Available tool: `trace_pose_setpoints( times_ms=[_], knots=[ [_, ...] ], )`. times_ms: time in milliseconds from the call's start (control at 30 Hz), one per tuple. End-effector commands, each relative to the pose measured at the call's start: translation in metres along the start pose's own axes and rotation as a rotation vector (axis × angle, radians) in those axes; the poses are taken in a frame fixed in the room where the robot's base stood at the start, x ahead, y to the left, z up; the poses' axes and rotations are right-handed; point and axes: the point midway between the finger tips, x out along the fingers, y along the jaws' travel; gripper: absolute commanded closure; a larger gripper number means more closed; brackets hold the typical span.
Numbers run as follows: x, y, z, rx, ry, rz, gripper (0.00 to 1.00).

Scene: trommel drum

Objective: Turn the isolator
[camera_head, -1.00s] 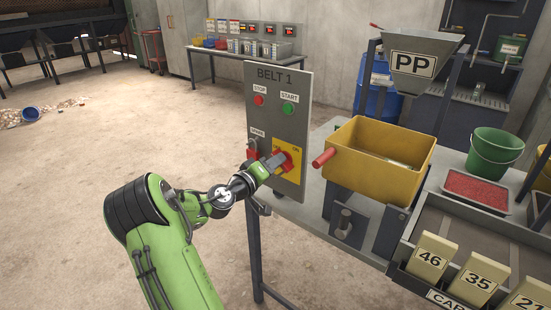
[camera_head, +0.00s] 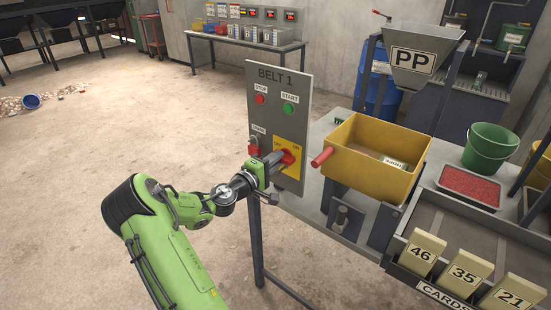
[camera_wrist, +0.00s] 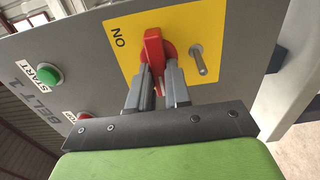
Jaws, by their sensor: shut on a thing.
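The isolator is a red handle (camera_head: 289,156) on a yellow plate (camera_head: 291,171), low on the grey BELT 1 panel (camera_head: 275,82). In the wrist view the handle (camera_wrist: 153,48) stands about vertical in the picture, on the plate (camera_wrist: 124,58) with the ON label to its left. My gripper (camera_wrist: 155,85) has its two grey fingers either side of the handle's near part, shut on it. In the head view my gripper (camera_head: 273,163) reaches the panel from the left and hides part of the plate. I cannot tell exactly which mark the handle points to.
A red padlock (camera_head: 254,150) hangs on the panel left of the plate. A metal peg (camera_wrist: 198,60) sticks out beside the handle. The floor at left is open.

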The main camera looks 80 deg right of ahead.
Motion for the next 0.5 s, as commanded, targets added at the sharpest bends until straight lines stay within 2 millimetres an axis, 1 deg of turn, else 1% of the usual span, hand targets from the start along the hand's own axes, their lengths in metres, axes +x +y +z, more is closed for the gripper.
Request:
trace_pose_setpoints(
  times_ms=[433,467,500],
  knots=[
    [-0.0004,-0.0016,-0.0003,-0.016,0.001,-0.002,1.00],
    [-0.0004,-0.0016,-0.0003,-0.016,0.001,-0.002,0.80],
    [-0.0004,-0.0016,-0.0003,-0.016,0.001,-0.002,0.74]
  ],
)
